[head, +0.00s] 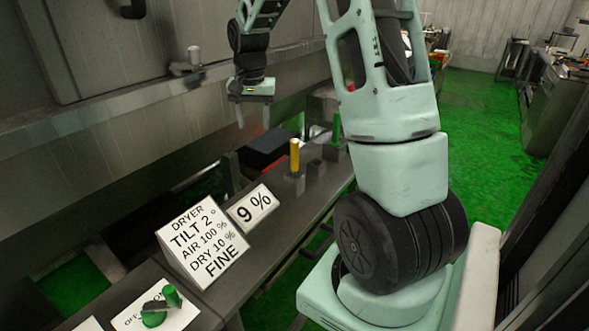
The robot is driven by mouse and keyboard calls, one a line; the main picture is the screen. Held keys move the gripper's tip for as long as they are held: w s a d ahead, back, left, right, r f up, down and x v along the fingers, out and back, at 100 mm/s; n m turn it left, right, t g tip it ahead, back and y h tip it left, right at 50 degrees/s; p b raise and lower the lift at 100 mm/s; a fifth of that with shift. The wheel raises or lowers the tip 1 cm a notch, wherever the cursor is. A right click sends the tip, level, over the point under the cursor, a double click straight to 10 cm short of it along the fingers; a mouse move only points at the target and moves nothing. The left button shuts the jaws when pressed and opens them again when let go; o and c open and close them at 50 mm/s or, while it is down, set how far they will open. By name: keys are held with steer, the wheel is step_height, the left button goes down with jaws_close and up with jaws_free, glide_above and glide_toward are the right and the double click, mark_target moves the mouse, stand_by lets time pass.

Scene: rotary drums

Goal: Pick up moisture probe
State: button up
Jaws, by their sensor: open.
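My gripper (253,120) hangs in the upper middle of the head view, fingers pointing down, open with nothing between them. It is above and to the left of an upright yellow cylinder (294,156), clearly apart from it. The yellow cylinder stands in a small grey holder on the narrow dark bench and seems to be the moisture probe; no label on it can be read. A green upright piece (336,129) stands farther back on the bench, partly hidden by my arm.
On the bench (262,262) stand a "9 %" sign (252,208) and a larger dryer sign (200,240). A green knob or lever (160,305) sits on a white plate at the front. A grey metal machine wall (110,150) runs along the left.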

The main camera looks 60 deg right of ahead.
steer(key=s+d+r+m, duration=0.15)
steer(key=d+m, duration=0.45)
steer(key=d, duration=0.9)
steer(key=p, duration=0.4)
glide_toward(295, 149)
steer(key=shift+m+g, duration=0.3)
steer(key=f, duration=0.2)
steer(key=w+d+f, duration=0.1)
steer(key=f, duration=0.2)
steer(key=shift+w+d+f, duration=0.3)
steer(key=shift+f+p, duration=1.35)
steer(key=shift+f, duration=1.35)
jaws_close()
